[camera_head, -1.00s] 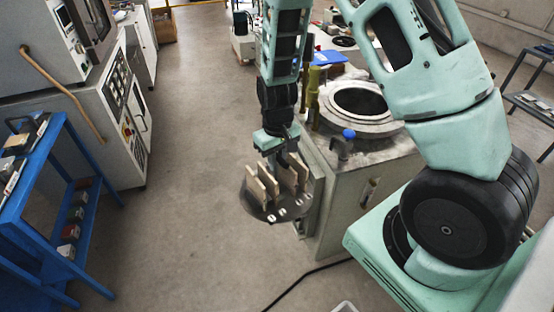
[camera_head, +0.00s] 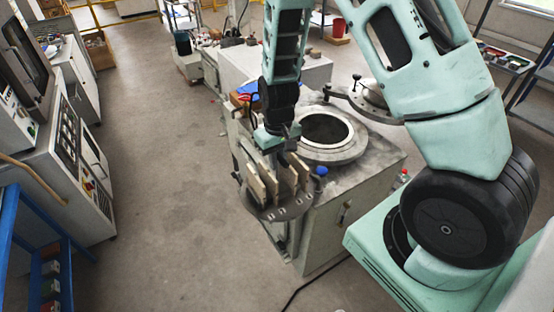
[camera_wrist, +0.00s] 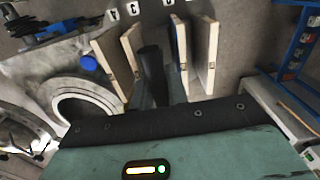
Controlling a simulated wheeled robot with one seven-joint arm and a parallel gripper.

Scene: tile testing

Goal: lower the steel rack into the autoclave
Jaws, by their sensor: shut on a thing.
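The steel rack (camera_head: 280,212) is a round plate with several upright tan tiles (camera_head: 299,172) in it. My gripper (camera_head: 272,150) is shut on the rack's central post and holds the rack in the air. In the wrist view, my gripper (camera_wrist: 160,82) shows between the tiles (camera_wrist: 203,55), with the dark post at its jaws. The autoclave (camera_head: 335,205) is a grey cabinet with a round open well (camera_head: 326,130) in its top. The rack hangs left of and in front of the well, beside the cabinet. The autoclave well (camera_wrist: 85,108) also shows in the wrist view, at left.
The autoclave's round lid (camera_head: 372,97) is swung aside behind the well. A blue knob (camera_head: 321,171) stands at the well's near rim. A blue shelf (camera_head: 40,245) and grey machines (camera_head: 55,150) stand at left. The floor between is clear.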

